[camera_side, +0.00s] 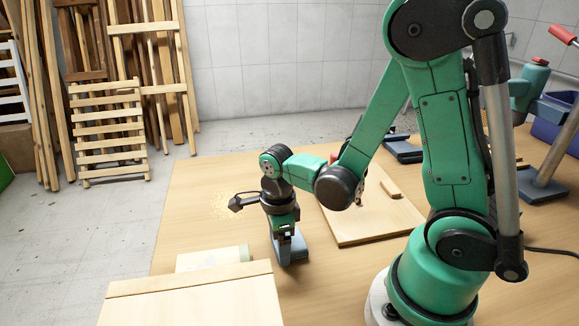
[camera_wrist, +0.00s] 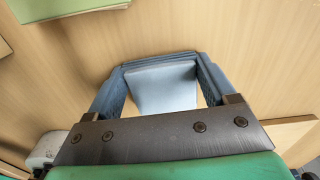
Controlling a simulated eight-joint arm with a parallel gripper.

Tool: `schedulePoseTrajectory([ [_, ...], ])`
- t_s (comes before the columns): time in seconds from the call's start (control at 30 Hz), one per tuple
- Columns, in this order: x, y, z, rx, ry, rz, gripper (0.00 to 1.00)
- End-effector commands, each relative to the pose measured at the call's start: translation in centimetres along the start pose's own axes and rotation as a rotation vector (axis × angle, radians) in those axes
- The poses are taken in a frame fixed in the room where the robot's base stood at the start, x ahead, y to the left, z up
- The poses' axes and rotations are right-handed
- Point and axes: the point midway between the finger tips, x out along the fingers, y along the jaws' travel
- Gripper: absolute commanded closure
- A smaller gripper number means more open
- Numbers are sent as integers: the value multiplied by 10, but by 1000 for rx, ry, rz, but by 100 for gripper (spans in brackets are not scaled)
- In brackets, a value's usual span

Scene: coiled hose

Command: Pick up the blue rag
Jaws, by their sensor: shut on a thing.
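The blue rag (camera_wrist: 163,88) shows as a pale blue, flat piece between the fingers of my gripper (camera_wrist: 162,64) in the wrist view. My gripper is shut on it. The blue-grey fingers frame the rag on both sides. In the side view my gripper (camera_side: 290,256) points down, low over the wooden table or touching it, and looks blue-grey at its end. There I cannot separate the rag from the fingers. Whether the rag is clear of the table I cannot tell.
A pale wooden box (camera_side: 190,298) stands at the front left, with a light green and white item (camera_side: 212,258) behind it. A wooden board (camera_side: 350,228) bearing a small block (camera_side: 390,189) lies right of my gripper. The table left of my gripper is mostly clear.

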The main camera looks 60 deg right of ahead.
Motion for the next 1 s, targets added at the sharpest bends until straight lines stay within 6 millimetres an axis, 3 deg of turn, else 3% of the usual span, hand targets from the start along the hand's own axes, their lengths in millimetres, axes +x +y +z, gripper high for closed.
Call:
schedulePoseTrajectory([
  [0.47,-14,0,0,0,0,0,73],
  [0.67,-44,0,0,0,0,0,73],
  [1.0,-115,1,0,0,1,1,73],
])
